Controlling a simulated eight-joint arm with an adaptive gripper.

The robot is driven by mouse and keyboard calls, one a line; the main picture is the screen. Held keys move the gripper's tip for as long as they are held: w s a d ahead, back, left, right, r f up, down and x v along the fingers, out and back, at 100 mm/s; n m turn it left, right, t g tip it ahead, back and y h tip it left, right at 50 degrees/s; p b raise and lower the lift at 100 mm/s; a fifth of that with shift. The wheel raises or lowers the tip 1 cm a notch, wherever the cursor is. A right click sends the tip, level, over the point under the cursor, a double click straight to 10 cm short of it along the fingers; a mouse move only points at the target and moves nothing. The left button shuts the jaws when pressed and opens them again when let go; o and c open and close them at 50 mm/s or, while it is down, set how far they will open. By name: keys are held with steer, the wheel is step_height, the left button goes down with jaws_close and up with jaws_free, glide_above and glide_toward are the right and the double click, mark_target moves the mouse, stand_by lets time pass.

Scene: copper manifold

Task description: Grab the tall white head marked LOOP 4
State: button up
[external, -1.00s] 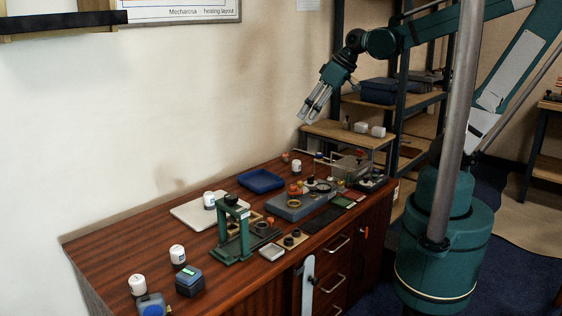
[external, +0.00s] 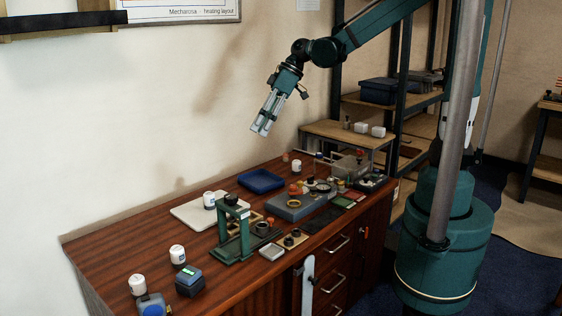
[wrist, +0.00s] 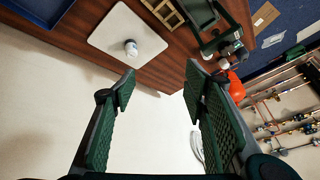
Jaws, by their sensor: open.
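Several white capped heads stand on the wooden bench. One (external: 209,200) sits on a pale board, two more (external: 177,254) and (external: 137,285) are at the near left end, and a smaller one (external: 297,166) is at the far end. Their markings are too small to read, so I cannot tell which is LOOP 4. My gripper (external: 260,131) is open and empty, high above the far part of the bench, pointing down and left. In the wrist view, my open fingers (wrist: 160,80) frame a pale surface, with a white head (wrist: 131,48) on the board beyond them.
The pale board (external: 184,216) lies beside a green press frame (external: 221,234). A blue tray (external: 261,180) and a grey fixture (external: 290,208) lie farther back. A dark blue box (external: 189,282) is near the front. Copper pipework (wrist: 290,125) shows at right in the wrist view.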

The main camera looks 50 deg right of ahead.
steer(key=w+a+f+n+g+y, duration=0.1)
steer(key=w+a+f+n+g, duration=0.1)
steer(key=a+f, duration=0.35)
steer(key=w+a+f+n+g+y, duration=0.1)
steer(key=w+a+f+n, duration=0.15)
steer(key=a, duration=0.55)
steer(key=w+a+f+n+g+y, duration=0.1)
steer(key=a+f+n+g, duration=0.15)
steer(key=a, duration=0.35)
steer(key=n+g+y, duration=0.2)
steer(key=n+g, duration=0.2)
steer(key=n, duration=0.4)
glide_toward(178, 246)
steer(key=x, duration=0.2)
steer(key=shift+a, duration=0.4)
steer(key=shift+s+a+f+n+g, duration=0.15)
steer(key=shift+s+f+n+g, duration=0.1)
steer(key=shift+f+n, duration=0.15)
steer(key=shift+a, duration=0.1)
steer(key=shift+x, duration=1.2)
steer(key=shift+s, duration=0.1)
